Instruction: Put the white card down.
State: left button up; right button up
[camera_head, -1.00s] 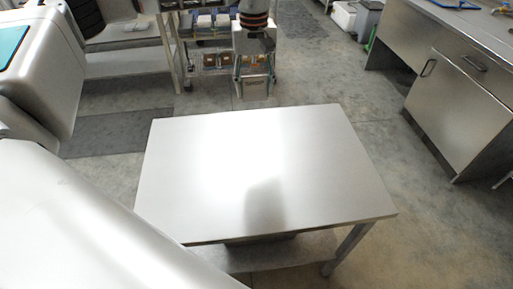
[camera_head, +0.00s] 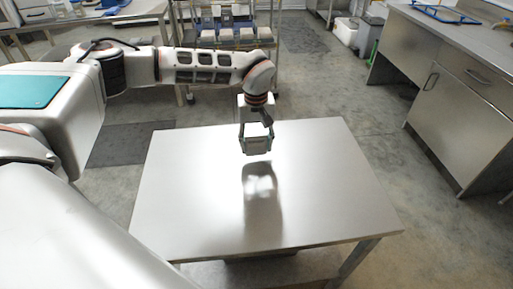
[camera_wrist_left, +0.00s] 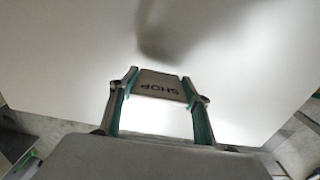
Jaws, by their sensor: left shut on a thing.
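The white card (camera_head: 256,147) looks grey in shade in the head view. It is between the fingers of my left gripper (camera_head: 256,138), which is shut on it. The left wrist view shows the card (camera_wrist_left: 160,86) with the letters SHOP upside down, held at its sides by the two teal-lined fingers (camera_wrist_left: 160,93). The card hangs over the far middle part of the steel table (camera_head: 185,205). It appears to be above the top, with a dark reflection or shadow nearer the camera. My right gripper is not in view.
The table top is bare. A shelf rack with several boxes (camera_head: 245,35) stands behind it. A steel cabinet counter (camera_head: 455,100) stands at the right, with open floor between it and the table.

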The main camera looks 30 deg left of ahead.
pick_arm(q)
jog(key=shift+f, duration=0.75)
jog(key=shift+f, duration=0.2)
jog(key=o, duration=1)
